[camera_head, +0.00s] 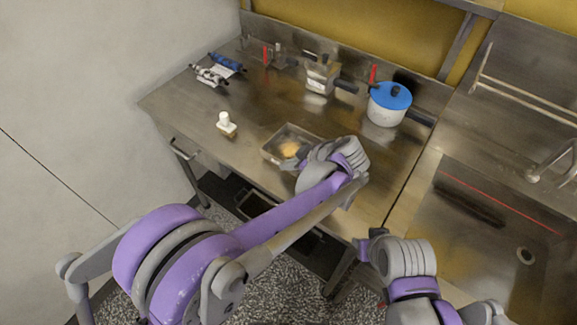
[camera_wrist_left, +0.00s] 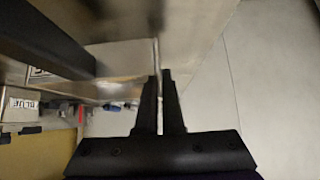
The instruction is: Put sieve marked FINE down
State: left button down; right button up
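I cannot pick out the word FINE in either view, so I cannot tell for sure which thing is the sieve. My left gripper (camera_wrist_left: 160,75) shows two black fingers close together with a narrow light gap. A pale metal surface and a thin vertical edge lie just beyond the tips; whether the fingers hold that edge is unclear. In the head view my left wrist hangs over the right side of a shallow metal tray (camera_head: 270,153) with a yellow-orange heap (camera_head: 289,149), and hides the fingertips. My right gripper (camera_head: 371,243) is low, in front of the counter; its fingers are too small to judge.
A sink (camera_head: 480,265) lies right. The counter's left middle is clear.

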pick_arm(q)
jog(key=shift+f, duration=0.7)
jog(key=c, duration=1)
grip_release()
jog(key=shift+c, duration=0.2)
jog(key=v, duration=1.2)
jog(key=s+a+f+m+g+h, duration=0.1)
jog(key=s+a+m+h, duration=0.1)
jog(key=a, duration=0.5)
jog(key=s+a+f+m+g+h, duration=0.1)
jog(key=s+a+m, duration=0.15)
jog(key=a, duration=0.55)
jog(key=s+a+f+m+t+h, duration=0.1)
jog(key=s+a+f+m+h, duration=0.1)
jog(key=s, duration=0.4)
jog(key=s+a+f+m+t+h, duration=0.1)
jog(key=s+a+f+m+h, duration=0.1)
jog(key=s+a, duration=0.4)
jog(key=shift+s+a+f+m, duration=0.45)
jog(key=shift+a+m, duration=0.3)
jog(key=shift+m, duration=0.4)
